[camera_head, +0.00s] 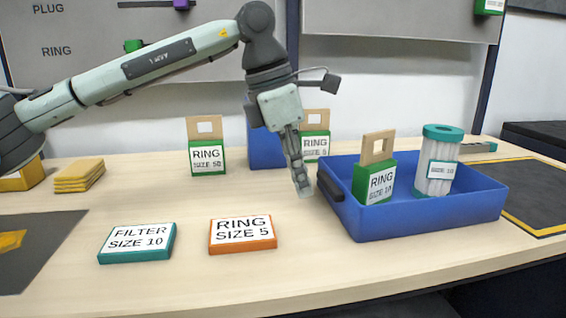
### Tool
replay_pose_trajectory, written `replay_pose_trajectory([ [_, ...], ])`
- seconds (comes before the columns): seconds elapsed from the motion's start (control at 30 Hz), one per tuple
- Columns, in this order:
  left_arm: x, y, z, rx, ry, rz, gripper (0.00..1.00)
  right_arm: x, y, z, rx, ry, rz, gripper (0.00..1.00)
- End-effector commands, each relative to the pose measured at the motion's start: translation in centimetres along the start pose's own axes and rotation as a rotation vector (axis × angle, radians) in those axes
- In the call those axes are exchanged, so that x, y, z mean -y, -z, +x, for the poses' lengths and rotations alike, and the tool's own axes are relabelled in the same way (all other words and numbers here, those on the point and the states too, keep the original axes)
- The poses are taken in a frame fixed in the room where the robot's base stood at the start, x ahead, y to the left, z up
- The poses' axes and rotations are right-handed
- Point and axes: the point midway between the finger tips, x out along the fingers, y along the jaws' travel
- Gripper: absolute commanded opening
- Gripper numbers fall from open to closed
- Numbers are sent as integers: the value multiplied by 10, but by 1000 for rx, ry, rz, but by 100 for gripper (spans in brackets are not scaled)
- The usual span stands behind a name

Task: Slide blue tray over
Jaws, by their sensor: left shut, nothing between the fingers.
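The blue tray (430,226) stands on the right part of the table, with a dark handle (329,187) on its left wall. Inside it are a green ring box (381,183) with a tan tab and a clear filter cylinder (438,162) with a teal lid. My left gripper (304,192) points down just left of the tray's handle. Its fingers are shut and empty. I cannot tell whether they touch the handle. My right gripper is not in view.
A teal filter card (138,242) and an orange ring card (242,234) lie in front. Green ring boxes (207,158) and another blue container (265,150) stand behind. A dark mat with a yellow border (535,200) lies right of the tray. Yellow pads (79,175) are at left.

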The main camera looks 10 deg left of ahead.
Motion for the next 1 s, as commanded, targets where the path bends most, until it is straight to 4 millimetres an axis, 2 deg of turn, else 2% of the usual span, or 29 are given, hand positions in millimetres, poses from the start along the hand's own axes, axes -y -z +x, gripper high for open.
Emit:
replay_pose_trajectory([
  [0.1,0,-12,3,-1,0,0,0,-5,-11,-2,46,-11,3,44],
  [0.23,0,-17,5,-1,0,0,0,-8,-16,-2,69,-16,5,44],
  [0.57,0,-18,6,-1,0,-1,0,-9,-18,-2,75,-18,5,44],
  [0.67,0,-26,7,-1,1,1,0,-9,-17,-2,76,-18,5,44],
  [0.73,1,-40,10,-1,3,3,0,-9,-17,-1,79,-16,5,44],
  [1.0,2,-117,31,-1,4,2,0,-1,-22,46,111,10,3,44],
])
